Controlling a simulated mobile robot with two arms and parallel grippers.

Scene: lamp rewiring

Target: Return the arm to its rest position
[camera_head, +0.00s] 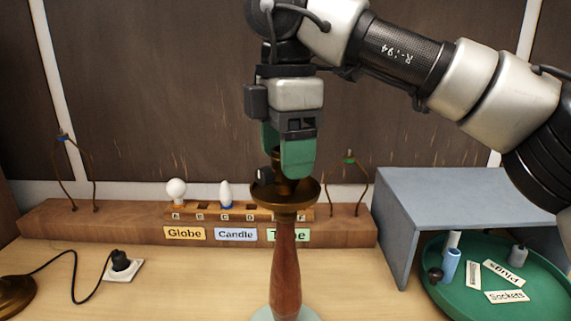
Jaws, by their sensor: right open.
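My right arm comes in from the upper right. Its gripper (286,160), with green fingers, points down at the top of the lamp stand. The lamp stand has a turned wooden column (286,265) and a brass cup (285,196), and it stands upright. The gripper is open, and its fingers are around or just above the brass socket part at the cup's middle. The fingers hide most of that part, so I cannot tell whether they touch it. My left gripper is not in view.
A wooden rack (90,222) behind holds a globe bulb (176,190) and a candle bulb (225,193). A black plug (121,262) sits in a white outlet at left.

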